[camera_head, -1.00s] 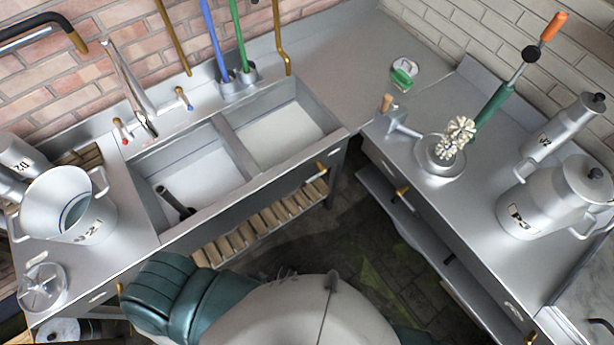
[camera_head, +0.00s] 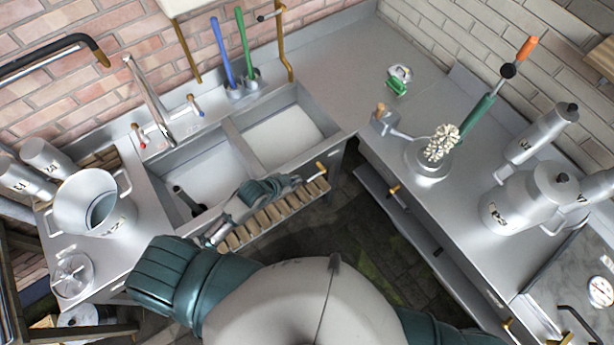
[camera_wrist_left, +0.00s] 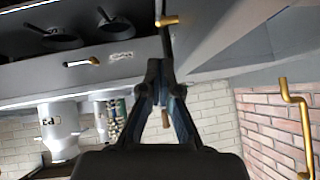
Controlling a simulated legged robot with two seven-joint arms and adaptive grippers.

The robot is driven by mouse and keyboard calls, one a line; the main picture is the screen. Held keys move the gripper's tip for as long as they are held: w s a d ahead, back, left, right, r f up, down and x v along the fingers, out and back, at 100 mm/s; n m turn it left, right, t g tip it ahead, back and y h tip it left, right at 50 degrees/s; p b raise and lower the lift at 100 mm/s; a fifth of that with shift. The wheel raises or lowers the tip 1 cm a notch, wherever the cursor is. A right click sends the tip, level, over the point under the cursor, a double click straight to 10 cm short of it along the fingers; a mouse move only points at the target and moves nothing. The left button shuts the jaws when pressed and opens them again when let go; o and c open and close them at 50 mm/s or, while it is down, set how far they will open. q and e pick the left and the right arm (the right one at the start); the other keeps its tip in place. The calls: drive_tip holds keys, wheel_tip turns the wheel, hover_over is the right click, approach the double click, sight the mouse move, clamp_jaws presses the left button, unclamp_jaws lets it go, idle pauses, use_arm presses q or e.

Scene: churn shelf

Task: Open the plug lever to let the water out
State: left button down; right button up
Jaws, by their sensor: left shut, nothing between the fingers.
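A small brass lever (camera_head: 320,167) sticks out at the front right end of the double sink (camera_head: 232,140). It also shows in the left wrist view, near the top, as a brass handle (camera_wrist_left: 168,20) on a dark rod. A dark upright pipe (camera_head: 187,201) stands in the left basin, whose floor looks pale. My left gripper (camera_head: 299,181) is just in front of the sink, left of and slightly below the brass lever. In the left wrist view its fingers (camera_wrist_left: 160,65) are closed together with nothing between them, apart from the brass handle. My right gripper is out of view.
A slatted wooden shelf (camera_head: 270,222) lies under the sink. A wide metal pot (camera_head: 75,205) stands on the left counter. A brass pipe (camera_wrist_left: 300,110) shows at the wrist view's right.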

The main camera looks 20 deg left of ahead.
sight(308, 181)
use_arm(q)
drive_tip(key=x, duration=0.4)
drive_tip(key=s+f+x, duration=0.1)
drive_tip(key=x, duration=0.3)
drive_tip(key=a+b+x, duration=0.1)
drive_tip(key=x, duration=0.4)
drive_tip(key=shift+s+f, duration=0.15)
drive_tip(key=shift+f, duration=0.25)
drive_tip(key=shift+a, duration=0.1)
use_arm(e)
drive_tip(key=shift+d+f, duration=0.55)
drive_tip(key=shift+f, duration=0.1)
use_arm(q)
drive_tip(key=shift+a, duration=0.1)
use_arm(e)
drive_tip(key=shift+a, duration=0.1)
